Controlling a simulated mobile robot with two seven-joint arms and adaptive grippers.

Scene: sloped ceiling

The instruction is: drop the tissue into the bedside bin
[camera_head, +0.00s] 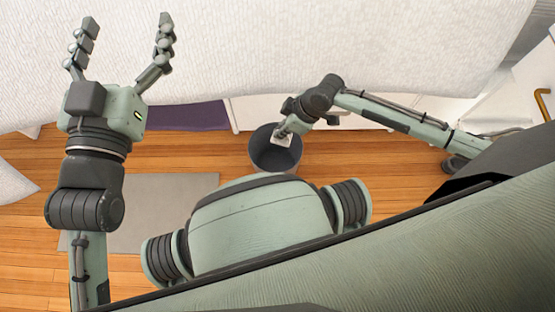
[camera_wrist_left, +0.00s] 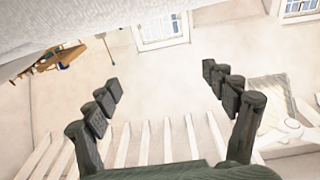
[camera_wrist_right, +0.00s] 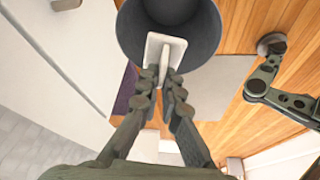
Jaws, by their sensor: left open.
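The tissue is a small white flat piece (camera_wrist_right: 163,52), held between the fingertips of my right gripper (camera_wrist_right: 161,82). In the head view the tissue (camera_head: 283,140) shows over the mouth of the dark grey round bin (camera_head: 268,160). The bin stands on the floor and also fills the top of the right wrist view (camera_wrist_right: 196,36). I cannot tell the tissue's exact height above the rim. My right gripper (camera_head: 286,131) is shut on the tissue. My left gripper (camera_head: 122,44) is open and empty, high at the left with its fingers spread, in front of the white bedding.
The white bed (camera_head: 270,50) runs across the back, with a purple item (camera_head: 190,116) below its edge. A grey mat (camera_head: 150,190) lies on the wooden floor left of the bin. White furniture (camera_head: 480,100) stands at the right.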

